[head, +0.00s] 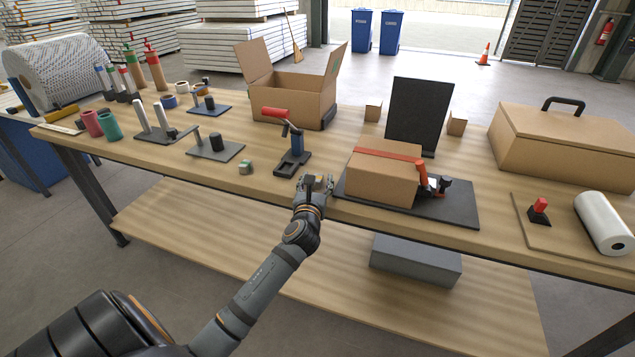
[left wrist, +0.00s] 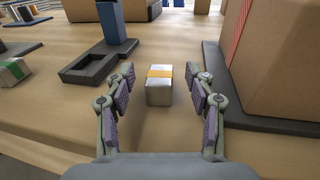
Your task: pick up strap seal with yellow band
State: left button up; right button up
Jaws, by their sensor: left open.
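The strap seal with the yellow band (left wrist: 159,86) is a small silvery block standing on the wooden table in the left wrist view. My left gripper (left wrist: 163,88) is open, with one finger on each side of the seal and visible gaps between them. In the head view my left gripper (head: 316,183) is low at the table's front edge, and the seal is mostly hidden by its fingers there. A second seal with a green band (head: 245,167) lies to the left; it also shows in the left wrist view (left wrist: 14,71). My right gripper is not in view.
A dark stand with a red-handled tool (head: 291,160) is just behind left of the gripper. A black plate (head: 440,209) bearing a strapped cardboard box (head: 380,178) is close on the right. The open carton (head: 285,100) stands farther back. Bare table lies around the seal.

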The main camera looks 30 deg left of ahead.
aim_at(317, 181)
pick_arm(q)
jog(key=shift+r, duration=0.1)
grip_shut()
dwell(0.3)
jog(key=shift+r, duration=0.5)
notch_tip(317, 181, up, 3)
jog(key=shift+f+p, duration=0.15)
jog(key=shift+p, duration=0.6)
jog(key=s+a+r+p, duration=0.9)
jog(key=a+p, duration=0.1)
jog(key=p, duration=0.2)
jog(key=shift+s, duration=0.35)
jog(key=shift+a+r, duration=0.1)
